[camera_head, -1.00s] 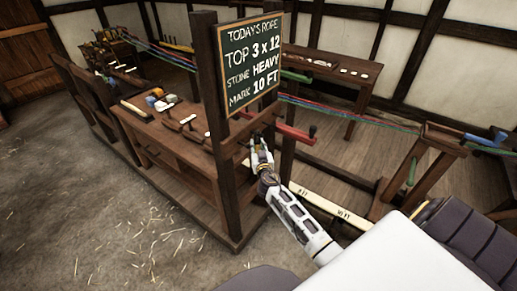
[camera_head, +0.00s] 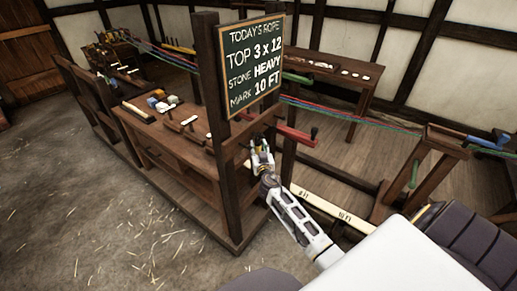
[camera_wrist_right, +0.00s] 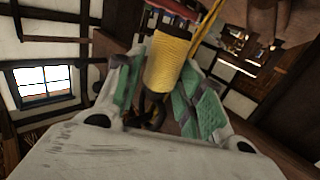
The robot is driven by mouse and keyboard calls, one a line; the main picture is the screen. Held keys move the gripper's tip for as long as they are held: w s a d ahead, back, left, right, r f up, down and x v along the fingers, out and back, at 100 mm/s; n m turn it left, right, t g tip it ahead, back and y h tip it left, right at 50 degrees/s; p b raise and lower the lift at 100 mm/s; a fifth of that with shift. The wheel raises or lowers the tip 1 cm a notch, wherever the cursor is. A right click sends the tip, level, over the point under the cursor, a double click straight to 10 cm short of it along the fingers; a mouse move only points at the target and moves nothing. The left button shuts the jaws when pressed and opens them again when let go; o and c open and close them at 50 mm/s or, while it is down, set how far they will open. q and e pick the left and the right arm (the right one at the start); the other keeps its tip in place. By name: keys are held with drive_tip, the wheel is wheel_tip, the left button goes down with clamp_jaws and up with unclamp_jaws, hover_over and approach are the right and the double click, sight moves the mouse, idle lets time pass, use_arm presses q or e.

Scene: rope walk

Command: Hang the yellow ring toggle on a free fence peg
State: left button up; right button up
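The yellow ring toggle (camera_wrist_right: 168,62) shows in the right wrist view as a yellow wrapped cylinder. A dark ring (camera_wrist_right: 153,108) is at its lower end, towards my palm. My right gripper (camera_wrist_right: 162,75) has its green finger pads on both sides of the cylinder and appears closed on it. The toggle is too small there to make out clearly, and no free peg can be told apart. My left gripper is out of view.
The chalkboard (camera_head: 252,62) hangs between the posts above my gripper. A red-handled bar (camera_head: 297,136) sticks out right of the near post. A workbench (camera_head: 175,140) stands left, and coloured ropes (camera_head: 350,115) run behind.

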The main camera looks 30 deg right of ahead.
drive_tip(key=shift+o, duration=0.8)
drive_tip(key=shift+s+a, duration=0.15)
drive_tip(key=shift+s, duration=0.15)
drive_tip(key=v, duration=1.1)
drive_tip(key=shift+s, duration=0.15)
drive_tip(key=shift+a, duration=0.1)
idle(0.5)
